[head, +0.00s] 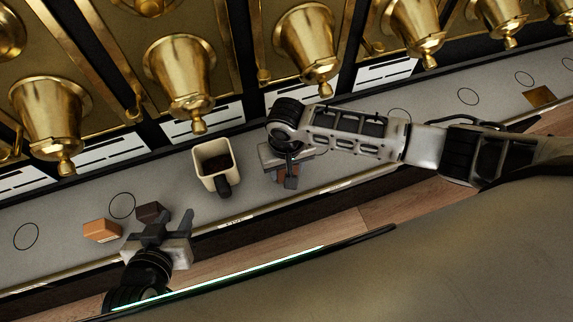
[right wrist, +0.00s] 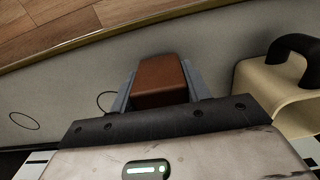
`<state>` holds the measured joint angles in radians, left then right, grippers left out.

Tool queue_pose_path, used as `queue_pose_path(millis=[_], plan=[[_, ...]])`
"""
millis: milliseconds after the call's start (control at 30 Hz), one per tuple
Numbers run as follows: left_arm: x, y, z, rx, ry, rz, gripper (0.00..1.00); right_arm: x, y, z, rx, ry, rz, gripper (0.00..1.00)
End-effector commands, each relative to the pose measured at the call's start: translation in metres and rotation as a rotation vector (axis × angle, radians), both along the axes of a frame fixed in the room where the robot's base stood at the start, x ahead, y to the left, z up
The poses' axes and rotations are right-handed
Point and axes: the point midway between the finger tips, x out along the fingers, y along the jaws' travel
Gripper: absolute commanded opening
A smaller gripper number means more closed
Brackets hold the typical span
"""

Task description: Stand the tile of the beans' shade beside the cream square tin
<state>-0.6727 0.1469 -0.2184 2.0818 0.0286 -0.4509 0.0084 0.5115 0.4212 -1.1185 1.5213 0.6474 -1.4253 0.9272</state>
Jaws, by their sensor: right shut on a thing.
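The cream square tin (head: 207,178) stands on the grey counter with dark beans (head: 217,164) inside and a dark handle at its front. Its side and handle show at the right of the right wrist view (right wrist: 252,84). My right gripper (head: 287,178) is shut on a reddish-brown tile (right wrist: 160,82), to the right of the tin in the head view. A dark brown tile (head: 150,211) lies left of the tin, by the fingertips of my left gripper (head: 166,225), which looks open. An orange-tan tile (head: 102,230) lies further left.
Brass bell-shaped spouts (head: 179,75) hang along the back above the counter (head: 75,220). Several circles are marked on the counter. The counter's front edge runs close below the tin and both grippers.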

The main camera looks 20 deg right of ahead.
Motion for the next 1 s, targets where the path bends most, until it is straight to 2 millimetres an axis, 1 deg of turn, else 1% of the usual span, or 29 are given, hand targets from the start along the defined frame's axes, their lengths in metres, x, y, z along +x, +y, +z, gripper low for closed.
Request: queue_pose_path(millis=[833,867,900,933,967,1000], plan=[[0.002,0.0,-0.004,0.002,-0.004,-0.002,0.36,0.0,0.0,-0.01,0.0,0.0,-0.001,0.23],[0.002,0.0,-0.004,0.002,-0.004,-0.002,0.36,0.0,0.0,-0.01,0.001,-0.001,0.0,0.5],[0.002,0.0,-0.004,0.002,-0.004,-0.002,0.36,0.0,0.0,-0.01,0.001,-0.001,0.0,0.61],[0.002,0.0,-0.004,0.002,-0.004,-0.002,0.36,0.0,0.0,-0.01,0.001,-0.001,0.0,0.69],[0.002,0.0,-0.004,0.002,-0.004,-0.002,0.36,0.0,0.0,-0.01,0.0,0.0,0.0,0.72],[0.002,0.0,-0.004,0.002,-0.004,-0.002,0.36,0.0,0.0,-0.01,0.0,0.0,0.0,0.72]])
